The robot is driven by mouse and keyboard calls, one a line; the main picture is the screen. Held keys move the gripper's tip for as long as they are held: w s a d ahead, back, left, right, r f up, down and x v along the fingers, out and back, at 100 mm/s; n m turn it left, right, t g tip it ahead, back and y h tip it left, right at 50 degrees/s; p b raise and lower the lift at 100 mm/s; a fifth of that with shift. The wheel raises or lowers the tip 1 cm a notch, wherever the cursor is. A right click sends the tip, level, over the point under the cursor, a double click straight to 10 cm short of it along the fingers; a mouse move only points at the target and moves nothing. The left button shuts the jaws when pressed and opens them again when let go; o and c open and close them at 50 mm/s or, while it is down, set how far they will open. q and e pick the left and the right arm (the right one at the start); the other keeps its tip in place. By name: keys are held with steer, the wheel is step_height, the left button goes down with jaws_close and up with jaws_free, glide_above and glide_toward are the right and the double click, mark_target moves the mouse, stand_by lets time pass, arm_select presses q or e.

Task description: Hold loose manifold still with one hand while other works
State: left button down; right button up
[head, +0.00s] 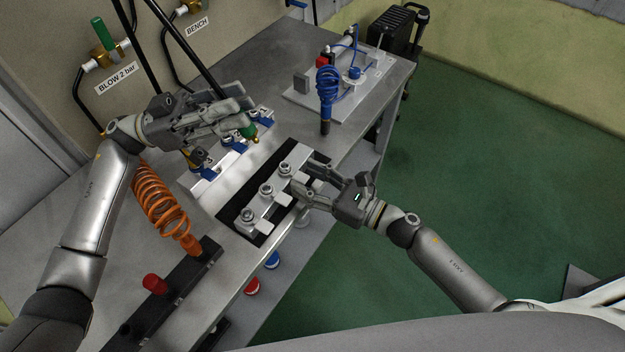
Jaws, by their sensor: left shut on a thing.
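The manifold (277,189), a pale metal block with several round fittings on top, lies on a black mat (229,214) near the bench's front edge. My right gripper (303,178) is at its right long side, fingers spread and tips close to the block; whether they touch it is unclear. My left gripper (245,112) is above and behind the manifold, shut on a green tool with a brass tip (249,132). The tip points down, apart from the manifold. The fingers hide much of the tool, and a black hose or rod comes down to it from above.
An orange coiled hose (160,200) and a black rail with a red knob (155,284) are at left. A plate with a blue coil (327,85) is at the back right. Bare bench (280,50) lies behind.

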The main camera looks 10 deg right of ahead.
mark_target(253, 134)
jaws_close()
arm_select(q)
steer(key=f+t+y, duration=0.1)
steer(key=f, duration=0.1)
steer(key=d+f+n+t+y, duration=0.1)
steer(key=f, duration=0.1)
steer(key=d+f+t, duration=0.1)
steer(key=f, duration=0.1)
steer(key=shift+s+d+n+y, duration=0.2)
steer(key=shift+s+n+y, duration=0.1)
steer(key=shift+s+y, duration=0.1)
steer(key=shift+d+f+t, duration=0.1)
steer(key=shift+f+t, duration=0.3)
